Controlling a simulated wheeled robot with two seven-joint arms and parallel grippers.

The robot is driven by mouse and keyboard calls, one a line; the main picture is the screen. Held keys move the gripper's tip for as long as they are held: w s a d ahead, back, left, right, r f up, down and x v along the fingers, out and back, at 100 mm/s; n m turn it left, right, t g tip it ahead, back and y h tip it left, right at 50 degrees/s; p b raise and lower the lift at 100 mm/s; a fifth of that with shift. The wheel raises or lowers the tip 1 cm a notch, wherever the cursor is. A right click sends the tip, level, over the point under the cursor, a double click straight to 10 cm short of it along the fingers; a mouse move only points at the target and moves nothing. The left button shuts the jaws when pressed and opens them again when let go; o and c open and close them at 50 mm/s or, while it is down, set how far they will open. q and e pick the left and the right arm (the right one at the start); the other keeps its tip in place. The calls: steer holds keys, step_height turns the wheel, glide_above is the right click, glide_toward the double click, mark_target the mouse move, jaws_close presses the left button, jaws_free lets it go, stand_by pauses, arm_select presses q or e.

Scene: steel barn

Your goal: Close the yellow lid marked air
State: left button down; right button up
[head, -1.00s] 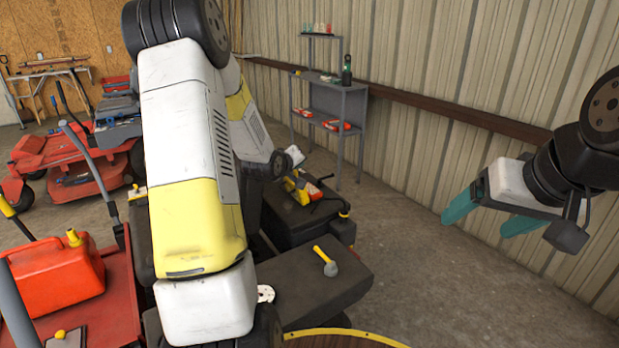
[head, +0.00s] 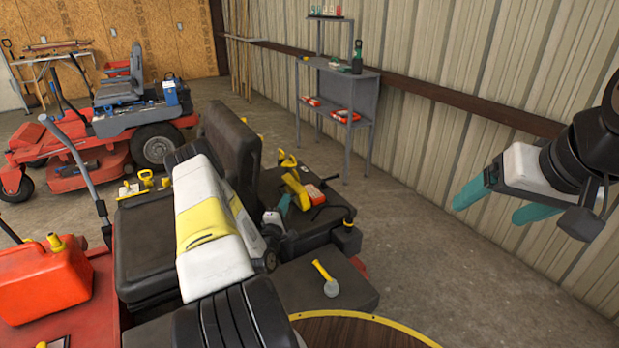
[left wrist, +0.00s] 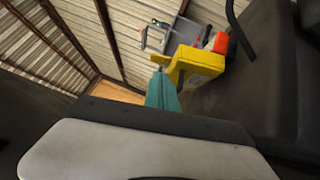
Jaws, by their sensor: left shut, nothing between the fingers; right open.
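A yellow lid-like piece (head: 296,192) stands tilted up on the dark deck behind the black seat, in the middle of the head view. Its marking is too small to read. It also shows large in the left wrist view (left wrist: 197,65), tilted. My left gripper (head: 284,203) is shut and empty, its teal fingertips close to the left side of the yellow piece. In the left wrist view the fingertips (left wrist: 163,88) are just below and left of it; I cannot tell whether they touch. My right gripper (head: 488,211) is open and empty, in the air at the right.
A red-and-white item (head: 314,195) lies beside the yellow piece. A yellow-handled tool (head: 325,280) lies on the nearer dark surface. The black seat (head: 230,145) stands close to my left arm. A red fuel can (head: 45,280) is at left, a grey shelf (head: 340,90) behind.

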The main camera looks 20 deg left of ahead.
mark_target(296, 176)
arm_select(q)
steer(key=w, duration=0.3)
steer(key=w+r, duration=0.1)
steer(key=w, duration=0.5)
steer(key=shift+w+a+r, duration=0.2)
steer(key=shift+a+r, duration=0.05)
steer(key=shift+a, duration=0.05)
